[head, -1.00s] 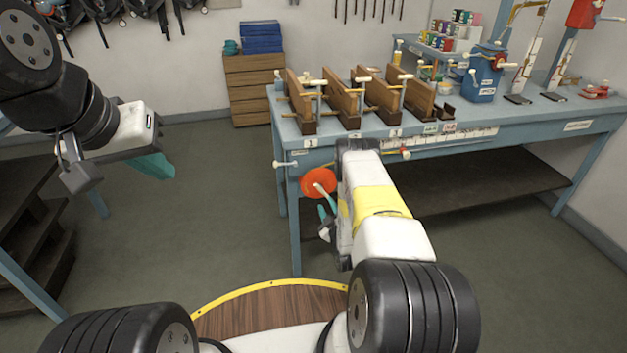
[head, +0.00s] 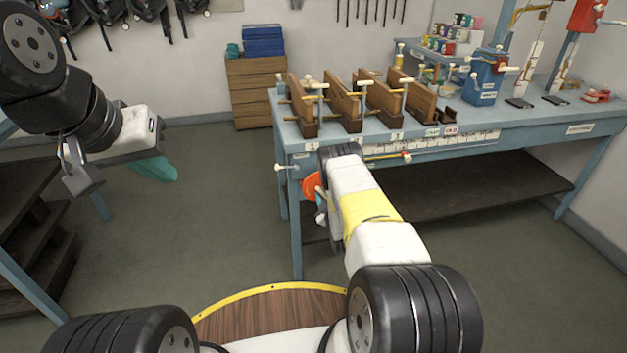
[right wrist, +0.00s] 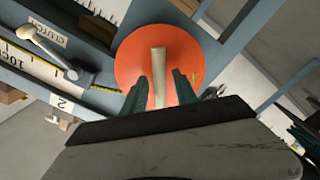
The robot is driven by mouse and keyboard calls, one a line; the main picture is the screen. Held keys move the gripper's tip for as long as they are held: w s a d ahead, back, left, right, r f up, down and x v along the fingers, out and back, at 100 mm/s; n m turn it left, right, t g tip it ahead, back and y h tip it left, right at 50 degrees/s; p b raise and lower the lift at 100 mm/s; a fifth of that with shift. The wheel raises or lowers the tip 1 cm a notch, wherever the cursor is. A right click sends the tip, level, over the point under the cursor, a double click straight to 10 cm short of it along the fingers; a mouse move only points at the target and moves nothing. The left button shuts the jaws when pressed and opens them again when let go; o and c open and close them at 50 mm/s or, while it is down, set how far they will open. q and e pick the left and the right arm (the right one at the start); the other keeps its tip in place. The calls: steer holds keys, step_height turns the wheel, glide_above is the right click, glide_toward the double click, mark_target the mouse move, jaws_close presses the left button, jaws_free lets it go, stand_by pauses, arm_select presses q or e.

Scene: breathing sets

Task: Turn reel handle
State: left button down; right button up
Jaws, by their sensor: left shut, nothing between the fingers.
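The reel is an orange disc (head: 311,185) at the near left corner of the workbench, partly covered by my right arm in the head view. In the right wrist view the orange disc (right wrist: 125,62) faces the camera, with its pale handle (right wrist: 158,62) sticking out. My right gripper (right wrist: 160,82) has its teal fingers apart, one on each side of the handle, with a small gap showing on both sides. In the head view, my right gripper (head: 322,202) is mostly hidden by its own arm. My left gripper (head: 160,170) is shut and empty, over the floor at left.
The blue workbench (head: 545,131) carries wooden boards (head: 343,100) with clamps and a blue box (head: 486,80). A lever labelled CLUTCH (right wrist: 60,55) sits beside the reel. Dark shelves (head: 30,220) stand at far left. Floor between is clear.

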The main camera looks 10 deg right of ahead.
steer(key=shift+c, duration=0.4)
jaws_close()
steer(key=shift+n, duration=1.2)
steer(key=shift+o, duration=0.4)
jaws_free()
